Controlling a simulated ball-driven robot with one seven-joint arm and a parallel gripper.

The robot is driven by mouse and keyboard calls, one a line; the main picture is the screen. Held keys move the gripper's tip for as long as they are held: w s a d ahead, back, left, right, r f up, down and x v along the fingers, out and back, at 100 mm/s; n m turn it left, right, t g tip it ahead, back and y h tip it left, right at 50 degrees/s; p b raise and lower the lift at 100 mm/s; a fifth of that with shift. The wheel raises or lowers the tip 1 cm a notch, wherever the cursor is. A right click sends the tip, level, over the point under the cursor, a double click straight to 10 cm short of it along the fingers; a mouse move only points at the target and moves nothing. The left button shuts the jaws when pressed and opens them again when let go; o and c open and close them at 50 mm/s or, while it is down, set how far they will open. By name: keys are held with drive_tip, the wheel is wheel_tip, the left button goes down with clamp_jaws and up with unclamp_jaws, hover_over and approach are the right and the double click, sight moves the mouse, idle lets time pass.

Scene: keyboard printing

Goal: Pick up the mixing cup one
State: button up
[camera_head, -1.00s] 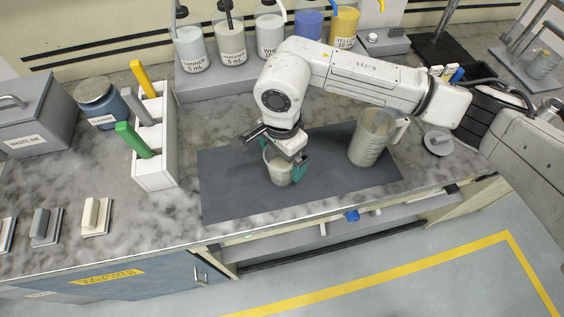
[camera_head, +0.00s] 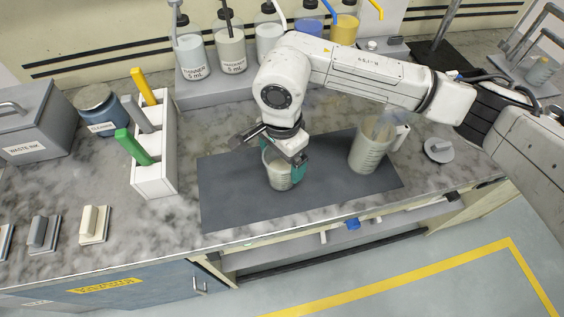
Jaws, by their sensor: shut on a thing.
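The small pale mixing cup (camera_head: 279,180) is on or just above the dark mat (camera_head: 232,203); I cannot tell if its base touches. My gripper (camera_head: 284,170) comes down over it, with teal fingers on both sides of the cup. It is shut on the cup, which looks upright. The gripper and wrist hide part of the cup's rim. A larger clear measuring jug (camera_head: 368,153) with a handle stands on the mat to the right of the cup. The frames do not show a label on the cup.
A white rack (camera_head: 155,172) with yellow, grey and green handled tools stands left of the mat. Several ink bottles (camera_head: 231,52) stand on a shelf behind. A waste ink box (camera_head: 35,130) is at far left. The mat's front part is clear.

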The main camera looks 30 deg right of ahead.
drive_tip(key=s+d+r+b, duration=0.3)
drive_tip(key=s+r+b, duration=0.1)
drive_tip(key=s+r, duration=0.6)
drive_tip(key=s, duration=0.3)
drive_tip(key=shift+s+d+r, duration=0.15)
drive_tip(key=shift+s+r, duration=0.2)
drive_tip(key=shift+s, duration=0.05)
